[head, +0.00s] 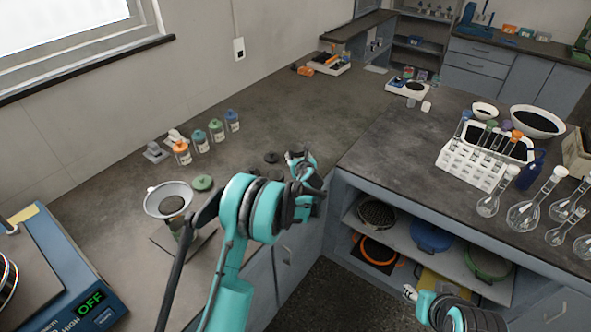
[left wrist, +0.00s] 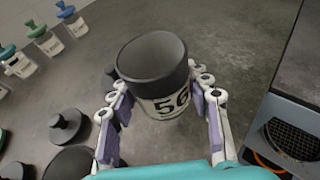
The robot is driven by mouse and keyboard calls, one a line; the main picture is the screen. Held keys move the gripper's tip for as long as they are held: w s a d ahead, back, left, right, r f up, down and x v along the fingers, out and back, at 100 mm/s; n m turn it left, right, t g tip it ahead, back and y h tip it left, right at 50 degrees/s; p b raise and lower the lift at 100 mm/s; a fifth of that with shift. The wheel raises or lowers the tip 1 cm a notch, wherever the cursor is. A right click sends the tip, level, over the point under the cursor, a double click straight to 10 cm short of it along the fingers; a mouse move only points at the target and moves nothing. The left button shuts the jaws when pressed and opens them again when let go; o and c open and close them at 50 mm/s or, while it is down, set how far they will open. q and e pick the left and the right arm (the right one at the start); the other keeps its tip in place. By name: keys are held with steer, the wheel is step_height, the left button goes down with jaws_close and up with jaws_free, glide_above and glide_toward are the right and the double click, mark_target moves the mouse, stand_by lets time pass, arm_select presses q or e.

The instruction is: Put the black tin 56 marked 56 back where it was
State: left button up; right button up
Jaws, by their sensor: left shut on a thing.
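The black tin 56 (left wrist: 152,62) is in the left wrist view, with a dark upper part and a pale label reading 56. My left gripper (head: 301,162) is shut on it, with one finger on each side of the tin. In the head view the gripper is over the right edge of the left worktop, and I cannot make out the tin there. Whether the tin touches the worktop is unclear. My right gripper (head: 411,293) is low at the bottom right, before the shelves; its opening is too small to judge.
A dark knobbed piece (head: 271,157) lies on the worktop left of my left gripper. Several bottles with coloured caps (head: 200,141) stand along the wall. A funnel (head: 168,199) is at front left. A test tube rack (head: 472,163) stands on the right counter. The back worktop is largely clear.

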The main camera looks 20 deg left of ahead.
arm_select(q)
steer(key=shift+a+f, duration=0.2)
steer(key=shift+a, duration=0.2)
steer(key=shift+f, duration=0.2)
step_height(320, 180, down, 4)
steer(key=shift+r+b, duration=0.15)
steer(key=shift+b, duration=0.85)
steer(key=shift+r, duration=0.1)
steer(key=o, duration=0.8)
steer(key=shift+f, duration=0.25)
steer(key=shift+c, duration=0.2)
steer(key=shift+o, duration=0.7)
steer(key=shift+r, duration=0.1)
